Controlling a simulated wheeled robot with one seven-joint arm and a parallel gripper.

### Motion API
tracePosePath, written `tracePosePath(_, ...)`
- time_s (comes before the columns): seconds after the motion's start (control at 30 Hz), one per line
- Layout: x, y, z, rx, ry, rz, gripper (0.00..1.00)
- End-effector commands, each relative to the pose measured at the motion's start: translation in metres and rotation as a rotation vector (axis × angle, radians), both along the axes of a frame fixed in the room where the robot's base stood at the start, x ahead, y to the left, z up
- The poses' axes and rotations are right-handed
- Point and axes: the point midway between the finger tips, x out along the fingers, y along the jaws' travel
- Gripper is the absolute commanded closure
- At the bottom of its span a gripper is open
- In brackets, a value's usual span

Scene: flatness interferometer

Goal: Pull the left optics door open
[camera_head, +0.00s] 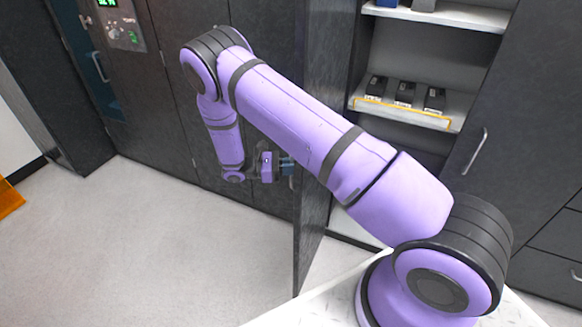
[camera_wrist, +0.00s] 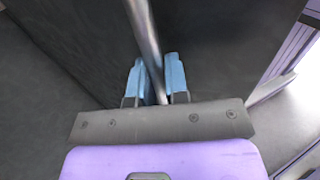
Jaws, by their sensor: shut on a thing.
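The left optics door (camera_head: 312,210) is a dark grey panel standing swung out from the cabinet, seen nearly edge-on in the head view. Shelves show to its right. My gripper (camera_head: 287,167) is at the door's outer face, left of its free edge. In the wrist view, the blue fingertips of my gripper (camera_wrist: 156,82) are on either side of a metal bar handle (camera_wrist: 146,35) and shut on it. The dark door face fills the area behind the handle. In the head view the handle is mostly hidden by the gripper.
Several black boxes (camera_head: 404,92) sit on a shelf with a yellow-marked edge (camera_head: 420,117). A closed door with a handle (camera_head: 477,151) is at right. A control panel (camera_head: 118,24) is at upper left. The grey floor (camera_head: 150,240) left of the open door is clear.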

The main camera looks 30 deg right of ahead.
Motion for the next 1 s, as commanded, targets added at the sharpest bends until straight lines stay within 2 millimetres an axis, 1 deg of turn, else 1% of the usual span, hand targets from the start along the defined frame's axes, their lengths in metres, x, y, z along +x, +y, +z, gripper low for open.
tracePosePath(0.27,0.0,0.0,0.0,0.003,0.001,0.001,1.0)
tracePosePath(0.3,0.0,0.0,0.0,0.003,0.001,0.001,0.79)
tracePosePath(0.37,0.0,0.0,0.0,0.003,0.001,0.001,0.65)
tracePosePath(0.4,0.0,0.0,0.0,0.001,0.0,0.001,0.61)
tracePosePath(0.67,0.001,0.001,0.0,0.001,0.0,0.001,0.61)
tracePosePath(0.77,0.003,0.005,0.0,0.001,0.0,0.002,0.61)
tracePosePath(0.87,0.008,0.017,0.0,0.001,-0.002,0.003,0.61)
tracePosePath(1.0,0.02,0.04,-0.001,0.002,-0.002,0.004,0.61)
